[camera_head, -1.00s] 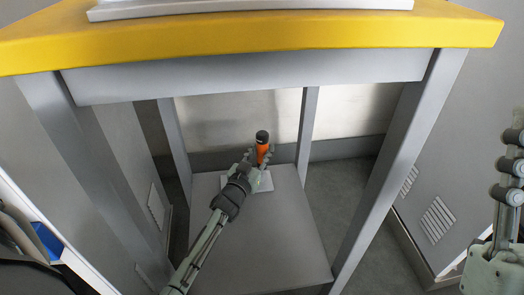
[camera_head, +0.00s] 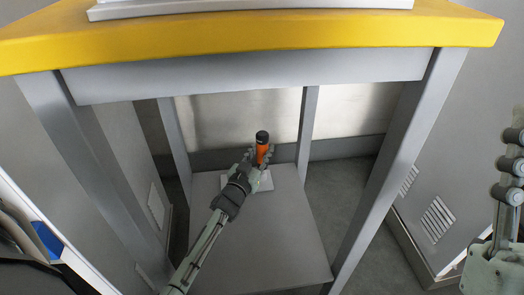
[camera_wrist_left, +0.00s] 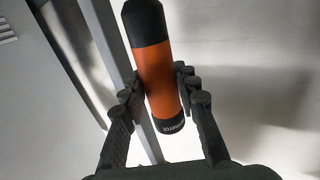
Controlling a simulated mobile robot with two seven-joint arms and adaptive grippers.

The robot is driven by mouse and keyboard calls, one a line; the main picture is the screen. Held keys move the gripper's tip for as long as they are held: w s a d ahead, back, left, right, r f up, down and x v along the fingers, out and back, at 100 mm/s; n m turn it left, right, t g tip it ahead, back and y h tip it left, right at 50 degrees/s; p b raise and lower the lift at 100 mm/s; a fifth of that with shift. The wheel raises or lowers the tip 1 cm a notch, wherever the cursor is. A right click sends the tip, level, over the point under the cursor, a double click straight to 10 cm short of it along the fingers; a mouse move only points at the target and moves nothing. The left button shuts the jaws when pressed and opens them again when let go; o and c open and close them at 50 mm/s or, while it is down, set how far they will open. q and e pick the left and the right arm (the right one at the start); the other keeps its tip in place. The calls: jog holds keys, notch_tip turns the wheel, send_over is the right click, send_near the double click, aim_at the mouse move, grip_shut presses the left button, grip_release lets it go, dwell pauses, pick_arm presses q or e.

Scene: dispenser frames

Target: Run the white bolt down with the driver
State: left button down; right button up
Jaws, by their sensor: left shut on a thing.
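The driver (camera_head: 263,152), orange with a black cap, stands upright over a light plate (camera_head: 262,182) on the low shelf. My left gripper (camera_head: 259,160) is shut around its body. The left wrist view also shows the driver (camera_wrist_left: 158,78) between the two black fingers of my left gripper (camera_wrist_left: 160,100), with its lower black collar below them. The white bolt cannot be made out; the driver and gripper may hide it.
The yellow tabletop (camera_head: 250,40) spans above the shelf. Grey table legs (camera_head: 385,165) stand on both sides of the reach. The shelf (camera_head: 260,240) is bare in front of the plate. Grey cabinets (camera_head: 455,150) flank the table.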

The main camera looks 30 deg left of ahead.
aim_at(260, 145)
pick_arm(q)
jog(key=shift+f+b, duration=0.55)
jog(key=shift+f, duration=0.15)
dwell(0.5)
jog(key=shift+f, duration=0.2)
dwell(1.1)
jog(key=shift+r+p, duration=0.15)
jog(key=shift+p, duration=0.2)
jog(key=shift+r+p, duration=2.35)
jog(key=shift+r, duration=0.25)
